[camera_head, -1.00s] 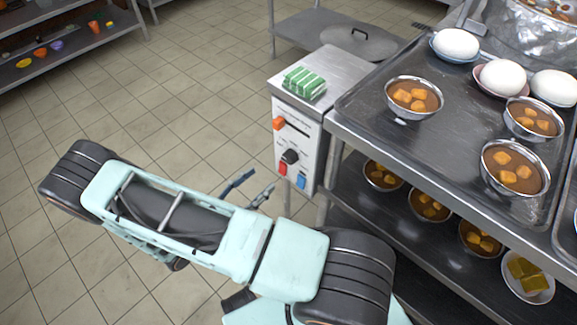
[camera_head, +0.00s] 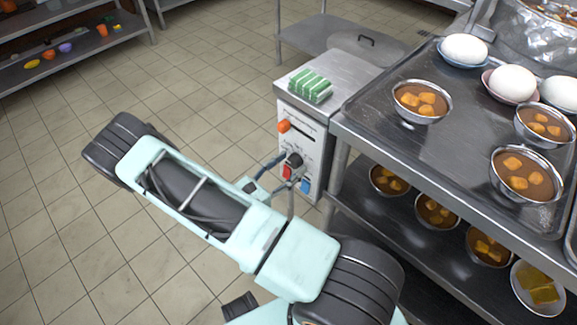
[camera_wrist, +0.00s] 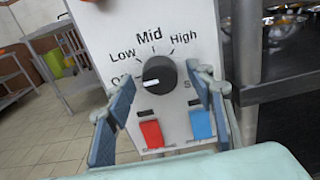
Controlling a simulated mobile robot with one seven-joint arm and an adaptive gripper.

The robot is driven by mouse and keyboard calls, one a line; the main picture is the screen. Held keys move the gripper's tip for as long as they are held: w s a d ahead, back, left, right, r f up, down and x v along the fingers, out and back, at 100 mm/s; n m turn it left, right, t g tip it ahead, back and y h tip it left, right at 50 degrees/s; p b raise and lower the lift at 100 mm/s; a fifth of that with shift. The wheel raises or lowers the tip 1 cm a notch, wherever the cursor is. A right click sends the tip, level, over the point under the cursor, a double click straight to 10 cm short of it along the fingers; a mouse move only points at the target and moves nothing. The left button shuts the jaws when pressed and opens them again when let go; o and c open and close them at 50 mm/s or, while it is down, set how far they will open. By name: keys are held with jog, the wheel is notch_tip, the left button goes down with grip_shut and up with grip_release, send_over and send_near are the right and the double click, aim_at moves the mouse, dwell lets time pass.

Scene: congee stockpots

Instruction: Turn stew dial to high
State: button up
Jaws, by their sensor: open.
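The black round stew dial (camera_wrist: 159,74) is on the white front panel of a metal box, with Low, Mid and High printed around it. Its white mark points left, near the partly hidden Off label. In the head view the dial (camera_head: 294,160) is small, beside my fingertips. My gripper (camera_wrist: 162,84) is open, with one blue finger on each side of the dial. I cannot tell whether either finger touches it. The right finger partly covers the label at the lower right.
A red switch (camera_wrist: 151,134) and a blue switch (camera_wrist: 201,124) sit below the dial. An orange knob (camera_head: 284,126) is above it. Green-and-white packs (camera_head: 310,86) lie on the box. A metal table with a tray (camera_head: 385,128) and bowls stands close right.

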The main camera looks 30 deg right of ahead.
jog(key=shift+c, duration=0.6)
jog(key=c, duration=1.1)
jog(key=shift+o, duration=0.2)
